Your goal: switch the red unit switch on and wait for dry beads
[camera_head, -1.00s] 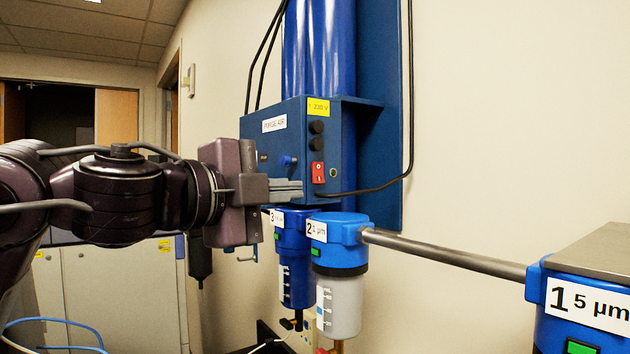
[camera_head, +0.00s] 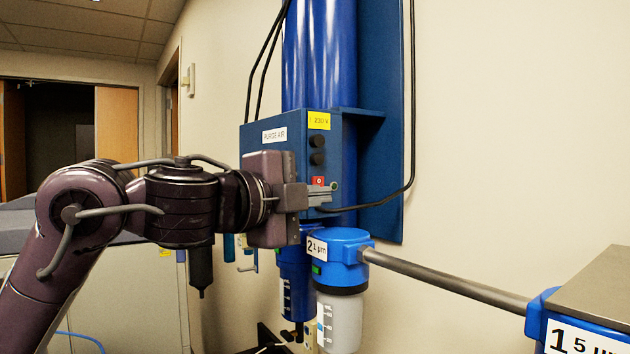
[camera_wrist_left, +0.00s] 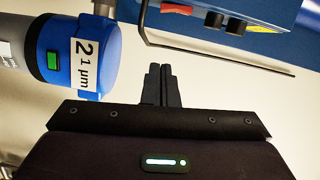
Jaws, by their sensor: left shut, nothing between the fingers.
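The red unit switch (camera_head: 318,181) is on the front of the blue control box (camera_head: 285,152) labelled PURGE AIR. Its upper part, marked 0, shows in the head view; my gripper hides the lower part, so its position cannot be told. No beads are discernible. My right gripper is out of view.
Black knobs (camera_head: 317,150) and a yellow 230 V label (camera_head: 318,121) sit above the switch. A black cable (camera_head: 398,195) loops past the box. Filter 2 (camera_head: 340,245) hangs below, joined by a metal pipe (camera_head: 445,279) to filter 1 (camera_head: 560,335). The wall at right is clear.

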